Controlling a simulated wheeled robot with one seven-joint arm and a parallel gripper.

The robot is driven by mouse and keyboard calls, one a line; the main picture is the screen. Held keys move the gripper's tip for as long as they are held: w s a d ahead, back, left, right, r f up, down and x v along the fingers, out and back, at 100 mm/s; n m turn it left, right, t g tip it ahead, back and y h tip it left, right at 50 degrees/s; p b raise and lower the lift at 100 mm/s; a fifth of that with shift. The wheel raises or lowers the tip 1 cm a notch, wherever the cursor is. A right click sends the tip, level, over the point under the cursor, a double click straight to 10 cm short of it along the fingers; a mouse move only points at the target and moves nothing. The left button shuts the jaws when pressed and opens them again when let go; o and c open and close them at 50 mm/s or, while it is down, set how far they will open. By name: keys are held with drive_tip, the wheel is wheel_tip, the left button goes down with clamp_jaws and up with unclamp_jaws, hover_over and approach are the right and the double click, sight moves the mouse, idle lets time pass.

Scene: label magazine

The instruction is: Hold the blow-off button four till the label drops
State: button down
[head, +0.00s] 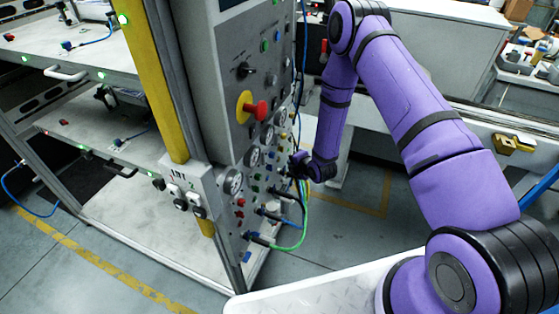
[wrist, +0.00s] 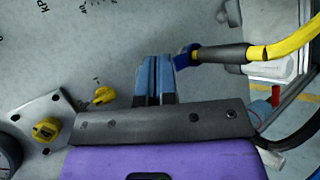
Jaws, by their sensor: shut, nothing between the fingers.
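My gripper (head: 297,165) is at the front of the grey control panel (head: 215,75), at its lower right among small buttons, gauges and plugged cables. In the wrist view my two blue-grey fingers (wrist: 155,60) are together, with nothing between them, pointing at the pale panel face (wrist: 120,35). I cannot tell whether the tips touch it. A yellow knob (wrist: 104,95) is just left of the fingers. I cannot make out which button is blow-off button four; the fingers may hide it. No label can be made out in either view.
A yellow cable with a black plug (wrist: 222,54) runs close to the right of my fingers. Another yellow knob (wrist: 46,130) sits on a plate at left. A red emergency button (head: 257,109) projects from the panel. Green cables (head: 300,236) loop below my gripper.

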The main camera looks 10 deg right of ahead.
drive_tip(key=shift+s+d, duration=0.6)
drive_tip(key=shift+d, duration=0.2)
drive_tip(key=shift+s+d, duration=0.55)
drive_tip(key=shift+d, duration=0.25)
drive_tip(key=d+r+m+g+h, duration=0.3)
drive_tip(key=r+m, duration=0.5)
drive_tip(key=r, duration=2)
drive_tip(key=s+d+r+m, duration=0.2)
drive_tip(key=s+r+m, duration=0.25)
drive_tip(key=r, duration=0.55)
drive_tip(key=s+r+m+g+h, duration=0.1)
drive_tip(key=s+r+m, duration=0.4)
drive_tip(key=s+r, duration=0.85)
drive_tip(key=s+r+m+g, duration=0.1)
drive_tip(key=s+m, duration=0.5)
drive_tip(key=s, duration=1.2)
drive_tip(key=shift+s+r+g, duration=0.25)
drive_tip(key=shift+r+g, duration=0.15)
